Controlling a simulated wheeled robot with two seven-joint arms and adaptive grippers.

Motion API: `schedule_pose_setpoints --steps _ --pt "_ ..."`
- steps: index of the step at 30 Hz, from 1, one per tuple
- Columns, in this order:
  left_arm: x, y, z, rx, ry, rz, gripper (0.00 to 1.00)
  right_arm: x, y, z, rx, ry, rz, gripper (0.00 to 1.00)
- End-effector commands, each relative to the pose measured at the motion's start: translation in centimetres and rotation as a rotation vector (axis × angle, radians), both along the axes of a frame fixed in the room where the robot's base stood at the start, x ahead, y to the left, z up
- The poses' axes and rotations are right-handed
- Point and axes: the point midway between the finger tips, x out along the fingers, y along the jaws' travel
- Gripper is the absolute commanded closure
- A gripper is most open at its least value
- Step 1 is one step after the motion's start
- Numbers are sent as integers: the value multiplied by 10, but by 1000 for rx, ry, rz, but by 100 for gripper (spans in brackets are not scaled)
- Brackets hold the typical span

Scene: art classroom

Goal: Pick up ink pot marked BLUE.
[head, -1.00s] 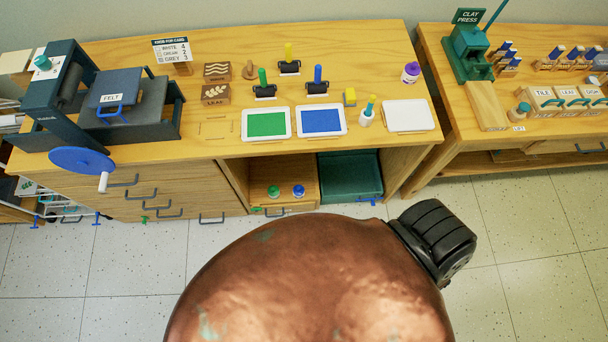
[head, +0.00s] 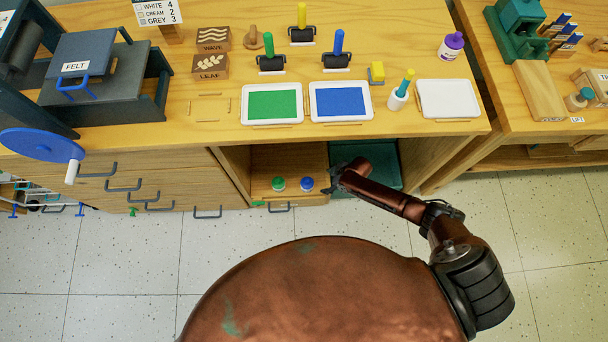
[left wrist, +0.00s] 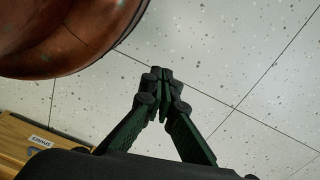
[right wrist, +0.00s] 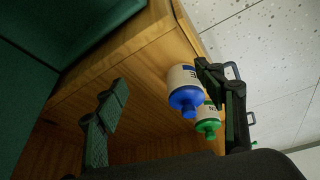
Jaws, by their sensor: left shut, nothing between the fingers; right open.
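The ink pot with the blue cap (head: 307,184) stands in the open lower compartment of the cabinet, right of the green-capped pot (head: 279,184). My right gripper (head: 337,184) is open just right of the blue pot. In the right wrist view, the blue pot (right wrist: 186,92) shows in the gap between the open fingers (right wrist: 163,93), closer to the right finger and not gripped. The green pot (right wrist: 208,122) is partly behind that finger. Only part of the blue pot's label shows. My left gripper (left wrist: 161,76) is shut and empty over the floor, outside the head view.
A dark green box (head: 385,160) fills the compartment's right part, beside my right forearm. The tabletop (head: 205,128) above overhangs the pots. It holds a green ink tray (head: 272,120), a blue ink tray (head: 341,118) and rollers. The floor in front is clear.

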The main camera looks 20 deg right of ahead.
Motion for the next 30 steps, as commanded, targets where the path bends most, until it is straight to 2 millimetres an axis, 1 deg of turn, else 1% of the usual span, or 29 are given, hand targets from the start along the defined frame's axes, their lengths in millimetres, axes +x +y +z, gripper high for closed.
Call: schedule_pose_setpoints --steps 1,3,6,9,12,18,26,30 --pt "2 -1 0 -3 10 5 100 11 12 -8 1 9 73 36" --pt "7 -2 14 -6 17 9 100 19 27 -1 6 21 158 36" --pt "12 -3 31 -7 22 13 100 23 41 6 11 37 248 36" --pt "15 -5 43 -9 24 15 100 23 49 10 13 50 298 36" --pt "17 -7 55 -11 25 17 100 23 53 8 14 55 320 36" --pt "21 -10 80 -17 23 18 100 24 60 -5 16 55 319 36" --pt "22 -13 98 -22 23 19 100 26 65 -14 15 54 317 36" --pt "23 -16 120 -31 21 20 100 26 73 -28 16 55 319 36"
